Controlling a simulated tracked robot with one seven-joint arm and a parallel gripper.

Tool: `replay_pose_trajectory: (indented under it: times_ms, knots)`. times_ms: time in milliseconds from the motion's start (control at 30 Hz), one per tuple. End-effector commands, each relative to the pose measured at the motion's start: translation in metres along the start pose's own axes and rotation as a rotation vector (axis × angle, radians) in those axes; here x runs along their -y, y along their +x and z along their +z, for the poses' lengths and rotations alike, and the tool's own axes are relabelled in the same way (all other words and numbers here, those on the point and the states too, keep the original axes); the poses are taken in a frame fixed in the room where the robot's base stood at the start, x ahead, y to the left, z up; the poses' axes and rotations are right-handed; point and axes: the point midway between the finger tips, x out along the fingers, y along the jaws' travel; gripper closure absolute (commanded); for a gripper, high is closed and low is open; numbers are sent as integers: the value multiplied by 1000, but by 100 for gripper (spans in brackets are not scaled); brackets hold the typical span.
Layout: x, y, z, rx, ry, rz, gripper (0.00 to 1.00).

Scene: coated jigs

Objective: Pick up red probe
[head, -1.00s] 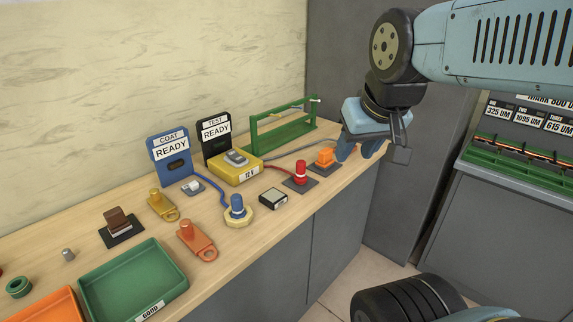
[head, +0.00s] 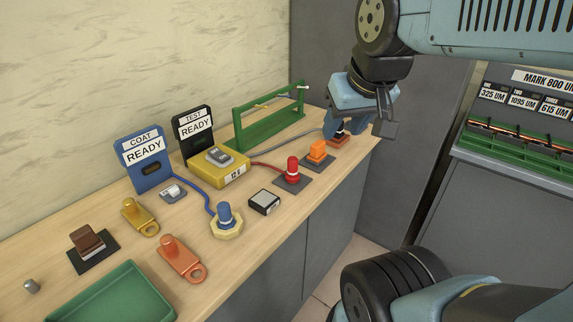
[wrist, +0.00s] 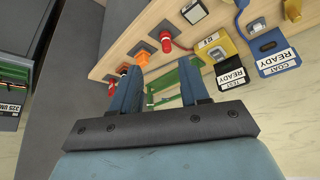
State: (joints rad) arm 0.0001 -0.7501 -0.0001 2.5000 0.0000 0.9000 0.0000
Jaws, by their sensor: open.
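The red probe (head: 292,170) stands upright on a dark square pad on the wooden bench, with a red cable running to the yellow 12 V box (head: 218,165). It also shows in the wrist view (wrist: 165,42), ahead of my gripper, with its red cable. My gripper (head: 356,126) is open and empty, above the far right end of the bench, beyond the red probe and the orange block. In the wrist view its two fingers (wrist: 158,85) are apart, with the green rack behind them. The red probe is clear of the fingers.
An orange block (head: 317,150) stands between the red probe and my gripper. Another small reddish thing (wrist: 112,88) is partly hidden by the gripper. The green rack (head: 268,128) stands behind. A blue probe (head: 225,215) and a dark box (head: 264,202) are nearer.

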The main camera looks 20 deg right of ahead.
Motion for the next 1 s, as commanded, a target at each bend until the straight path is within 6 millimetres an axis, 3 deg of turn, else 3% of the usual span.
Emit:
replay_pose_trajectory:
  times_ms: [200,367,667,1000]
  knots:
    - [0,8,-13,22,8,-4,34]
    - [6,29,-41,67,30,-10,33]
    - [7,90,-95,162,75,-9,33]
    - [11,180,-140,268,119,15,33]
